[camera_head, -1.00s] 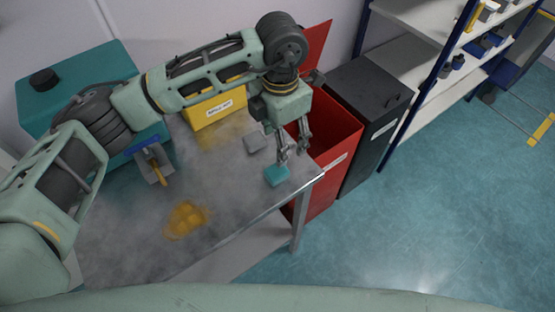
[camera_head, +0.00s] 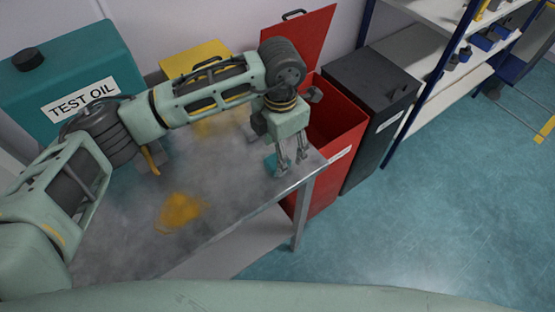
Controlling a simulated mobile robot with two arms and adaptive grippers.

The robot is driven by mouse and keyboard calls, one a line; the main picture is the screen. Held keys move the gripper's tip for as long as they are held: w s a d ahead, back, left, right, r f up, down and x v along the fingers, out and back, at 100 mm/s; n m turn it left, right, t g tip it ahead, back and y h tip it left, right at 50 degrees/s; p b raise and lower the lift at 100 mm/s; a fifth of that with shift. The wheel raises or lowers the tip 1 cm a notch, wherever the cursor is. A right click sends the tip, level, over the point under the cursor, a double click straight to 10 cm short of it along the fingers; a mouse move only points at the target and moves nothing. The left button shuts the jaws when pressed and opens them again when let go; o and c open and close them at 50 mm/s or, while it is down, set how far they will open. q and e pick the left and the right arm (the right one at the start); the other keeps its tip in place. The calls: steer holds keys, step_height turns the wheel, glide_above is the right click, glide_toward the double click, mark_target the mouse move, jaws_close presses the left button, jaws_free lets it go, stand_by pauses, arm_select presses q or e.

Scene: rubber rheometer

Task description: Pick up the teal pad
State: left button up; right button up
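The teal pad (camera_head: 270,163) lies on the grey metal table (camera_head: 235,200) near its right end, partly hidden by my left gripper's nearer finger. My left gripper (camera_head: 292,166) points down over the table's right corner. Its two fingers are spread apart, with nothing seen between them. The fingertips are low, close to the tabletop and just right of the pad; whether a finger touches the pad I cannot tell. My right gripper is not in view.
A yellow-orange spill (camera_head: 180,210) lies on the table. A teal test oil can (camera_head: 70,75) and a yellow box (camera_head: 195,58) stand behind. An open red bin (camera_head: 335,140) adjoins the table's right end, beside a dark grey bin (camera_head: 370,85). Shelves (camera_head: 425,45) stand at right.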

arm_select(q)
steer(key=f, duration=0.1)
steer(key=f+p, duration=0.1)
steer(key=f, duration=0.1)
steer(key=shift+s+a+f+p, duration=0.1)
steer(key=shift+a+f+p, duration=0.15)
steer(key=shift+a+p, duration=0.1)
steer(key=shift+d+f, duration=0.1)
steer(key=shift+f, duration=0.4)
steer(key=c, duration=1)
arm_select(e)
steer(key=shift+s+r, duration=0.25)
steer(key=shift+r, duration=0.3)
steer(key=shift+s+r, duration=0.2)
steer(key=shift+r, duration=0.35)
arm_select(q)
steer(key=shift+r, duration=0.15)
steer(key=shift+c, duration=0.2)
